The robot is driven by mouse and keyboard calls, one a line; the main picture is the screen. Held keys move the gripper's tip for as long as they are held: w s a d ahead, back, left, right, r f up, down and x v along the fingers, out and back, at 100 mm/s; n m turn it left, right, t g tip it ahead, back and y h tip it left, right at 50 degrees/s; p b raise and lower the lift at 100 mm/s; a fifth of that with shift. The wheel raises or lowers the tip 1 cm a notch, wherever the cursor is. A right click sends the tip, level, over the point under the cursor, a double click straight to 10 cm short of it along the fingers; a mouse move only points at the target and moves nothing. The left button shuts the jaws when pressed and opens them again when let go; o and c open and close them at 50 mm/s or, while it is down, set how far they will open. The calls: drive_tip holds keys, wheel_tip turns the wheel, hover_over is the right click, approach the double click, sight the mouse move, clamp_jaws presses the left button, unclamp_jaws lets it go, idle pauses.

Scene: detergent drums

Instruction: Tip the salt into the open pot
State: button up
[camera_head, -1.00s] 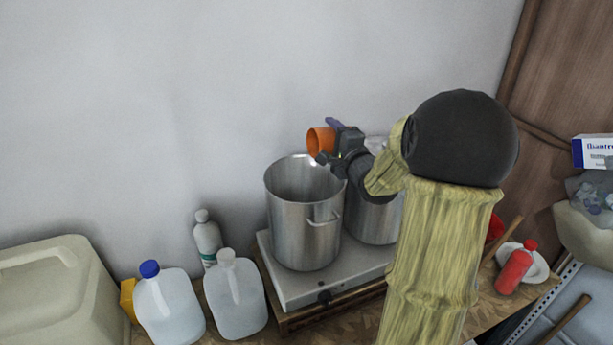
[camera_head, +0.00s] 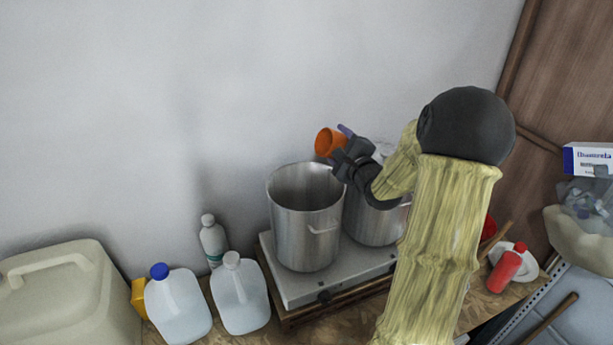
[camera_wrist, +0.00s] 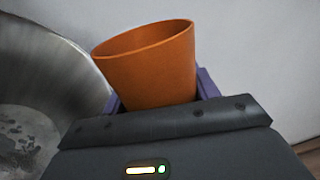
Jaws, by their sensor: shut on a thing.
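My gripper (camera_head: 342,143) is shut on an orange cup (camera_head: 328,141) and holds it above and behind the right rim of the open metal pot (camera_head: 305,235). The cup is tilted, its mouth toward the left. In the wrist view the cup (camera_wrist: 155,70) sits between the purple fingers. Its contents are hidden, and I see no salt falling. The pot's inside (camera_wrist: 40,85) shows at the left of the wrist view, with pale patches low down that I cannot identify. A second metal pot (camera_head: 370,222) stands to the right, partly behind my arm.
The pots stand on a grey hotplate (camera_head: 285,285). Two jugs (camera_head: 178,310) (camera_head: 240,300), a bottle (camera_head: 213,240) and a large beige canister (camera_head: 60,300) stand to the left. A red bottle (camera_head: 505,268) is at the right. The wall is close behind.

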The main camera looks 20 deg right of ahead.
drive_tip(key=shift+f+m, duration=0.5)
drive_tip(key=shift+m, duration=0.5)
drive_tip(key=shift+r+m, duration=0.25)
drive_tip(key=shift+m, duration=0.55)
drive_tip(key=shift+a+f+m, duration=0.1)
drive_tip(key=shift+f+m, duration=0.25)
drive_tip(key=shift+m, duration=0.15)
drive_tip(key=shift+s+m, duration=0.15)
drive_tip(key=shift+m, duration=0.35)
drive_tip(key=shift+d+r+m, duration=0.15)
drive_tip(key=shift+d+m, duration=0.55)
drive_tip(key=shift+d, duration=0.1)
drive_tip(key=shift+d+f+m, duration=0.45)
drive_tip(key=shift+d+m, duration=0.05)
drive_tip(key=shift+m, duration=0.5)
drive_tip(key=shift+d+r+m, duration=0.35)
drive_tip(key=shift+d+m, duration=0.1)
drive_tip(key=shift+m, duration=0.25)
drive_tip(key=shift+d+r+m, duration=0.1)
drive_tip(key=shift+r+m, duration=0.15)
drive_tip(key=shift+m, duration=0.55)
drive_tip(key=shift+s+d+r, duration=0.1)
drive_tip(key=shift+s, duration=0.05)
